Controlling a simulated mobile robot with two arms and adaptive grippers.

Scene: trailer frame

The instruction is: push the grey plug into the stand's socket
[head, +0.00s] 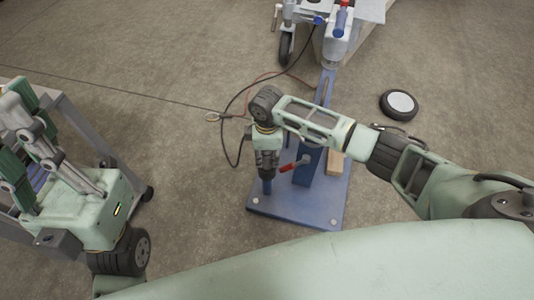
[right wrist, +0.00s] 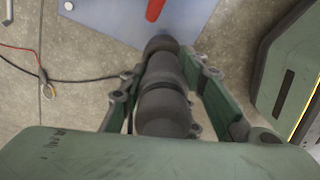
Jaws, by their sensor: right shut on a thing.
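The grey plug (right wrist: 165,105) is a dark, stepped cylinder between the fingers of my right gripper (right wrist: 168,72) in the right wrist view. In the head view this gripper (head: 266,172) points down over the front left part of the blue stand (head: 295,210), and its fingers mostly hide the plug. A blue piece (head: 267,187) shows just under the fingertips. Whether the plug touches or enters a socket there cannot be told. My left gripper (head: 20,115) is at the left edge, far from the stand, with its fingers partly cut off.
A red lever (head: 291,165) sticks out from the stand's post, right of the gripper. A black cable (head: 236,160) loops left of the stand. A wooden block (head: 336,163), a loose wheel (head: 400,104) and a grey cart (head: 85,135) are nearby. The trailer (head: 335,47) is behind.

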